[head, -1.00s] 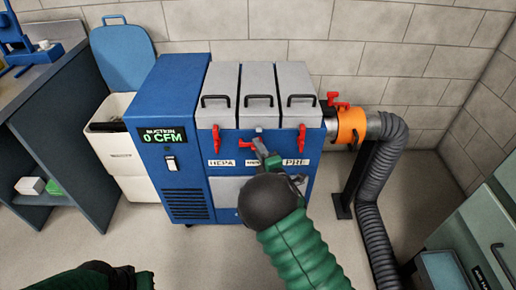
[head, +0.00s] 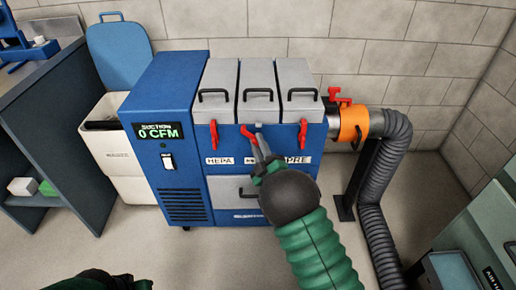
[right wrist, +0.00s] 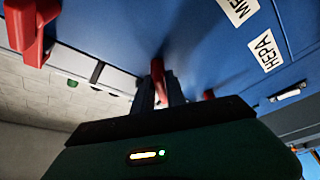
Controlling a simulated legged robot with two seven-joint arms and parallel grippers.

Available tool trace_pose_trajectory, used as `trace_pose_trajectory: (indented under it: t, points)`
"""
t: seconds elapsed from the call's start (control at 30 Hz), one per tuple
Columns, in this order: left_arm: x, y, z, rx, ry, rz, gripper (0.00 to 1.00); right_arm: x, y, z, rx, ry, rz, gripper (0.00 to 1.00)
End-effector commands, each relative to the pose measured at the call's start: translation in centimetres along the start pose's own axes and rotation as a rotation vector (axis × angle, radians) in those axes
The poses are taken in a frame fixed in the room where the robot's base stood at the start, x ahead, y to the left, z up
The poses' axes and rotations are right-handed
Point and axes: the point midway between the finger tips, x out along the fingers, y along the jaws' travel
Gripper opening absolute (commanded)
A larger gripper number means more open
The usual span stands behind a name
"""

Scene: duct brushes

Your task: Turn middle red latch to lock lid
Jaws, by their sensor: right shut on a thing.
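The middle red latch (head: 247,132) is on the front of the blue suction unit, below the middle grey lid (head: 258,78). It slants, with its free red end to the upper left of my right gripper (head: 261,154). My right gripper is shut on it; the fingers hide part of the latch. In the right wrist view a red latch piece (right wrist: 158,70) shows between the finger tips. The left red latch (head: 214,135) and right red latch (head: 303,133) hang upright under their lids. Only a green part of my left arm shows at the bottom left.
The orange collar (head: 353,124) with a red lever and a grey hose (head: 385,165) stand to the right of the unit. A white bin (head: 110,150) with its blue lid up and a grey-blue shelf (head: 65,150) are at left. Floor is clear in front.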

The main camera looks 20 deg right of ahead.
Motion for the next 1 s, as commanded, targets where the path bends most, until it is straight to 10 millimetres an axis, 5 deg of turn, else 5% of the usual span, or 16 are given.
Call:
trace_pose_trajectory:
  t: [0.5, 1.0]
  points:
    - [3.5, 0.0, 0.8, 0.0, 0.0, 0.0, 0.0, -0.3, -0.7, 0.2, 0.454, -0.005, 0.174, 0.0]
    - [5.0, 0.0, 1.2, 0.0, 0.0, 0.0, 0.0, -0.3, -0.5, 0.2, 0.768, -0.009, 0.304, 0.0]
